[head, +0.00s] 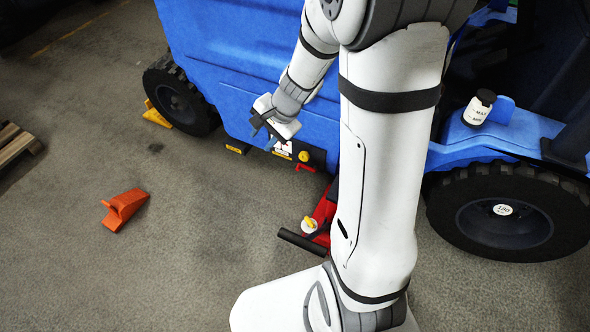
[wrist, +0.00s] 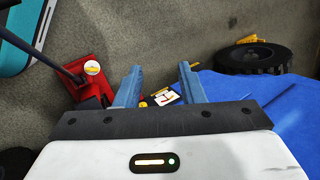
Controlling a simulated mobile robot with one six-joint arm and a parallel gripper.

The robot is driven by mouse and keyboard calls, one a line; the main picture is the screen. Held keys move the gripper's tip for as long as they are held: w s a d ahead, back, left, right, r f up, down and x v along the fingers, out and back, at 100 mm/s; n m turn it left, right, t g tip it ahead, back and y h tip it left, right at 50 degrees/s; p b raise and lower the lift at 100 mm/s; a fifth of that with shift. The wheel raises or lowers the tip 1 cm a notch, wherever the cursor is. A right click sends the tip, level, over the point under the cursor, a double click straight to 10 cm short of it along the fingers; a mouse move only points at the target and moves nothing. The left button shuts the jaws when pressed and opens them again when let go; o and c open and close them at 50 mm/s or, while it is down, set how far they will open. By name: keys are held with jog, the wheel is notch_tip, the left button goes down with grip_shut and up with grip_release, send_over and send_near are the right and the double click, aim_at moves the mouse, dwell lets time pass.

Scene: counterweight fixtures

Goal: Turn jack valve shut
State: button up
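The red jack (head: 325,212) stands on the floor beside the blue vehicle, partly hidden behind my arm in the head view. A yellow valve handle (head: 309,223) sits on a white round face on the jack. In the wrist view the jack (wrist: 82,92) is left of my fingers, with the valve (wrist: 93,68) on its top. My gripper (head: 265,138) is up and left of the valve in the head view, near the vehicle's side. In the wrist view its two blue fingers (wrist: 161,78) are wide apart with nothing between them. The gripper is apart from the jack.
The blue vehicle (head: 225,55) fills the back, with black wheels (head: 505,212). A yellow chock (head: 156,114) is by the left wheel. An orange wedge (head: 124,208) lies on the open floor at left. A wooden pallet (head: 17,142) is at the left edge.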

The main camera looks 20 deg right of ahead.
jog(key=w+d+f+m+t+h+b, duration=0.1)
jog(key=w+d+f+m, duration=0.2)
jog(key=f, duration=0.4)
jog(key=w+d+f+m+b, duration=0.1)
jog(key=w+f+m, duration=0.35)
jog(key=f, duration=0.25)
jog(key=m+g+h+b, duration=0.3)
jog(key=m+g, duration=0.1)
jog(key=m, duration=1)
send_over(310, 221)
notch_tip(310, 221, down, 30)
jog(key=shift+f, duration=0.2)
jog(key=shift+n, duration=0.25)
notch_tip(310, 221, down, 7)
jog(key=b, duration=0.7)
jog(key=shift+w+f+b, duration=0.1)
jog(key=shift+f+b, duration=0.05)
jog(key=shift+b, duration=0.2)
jog(key=shift+c, duration=0.4)
grip_shut()
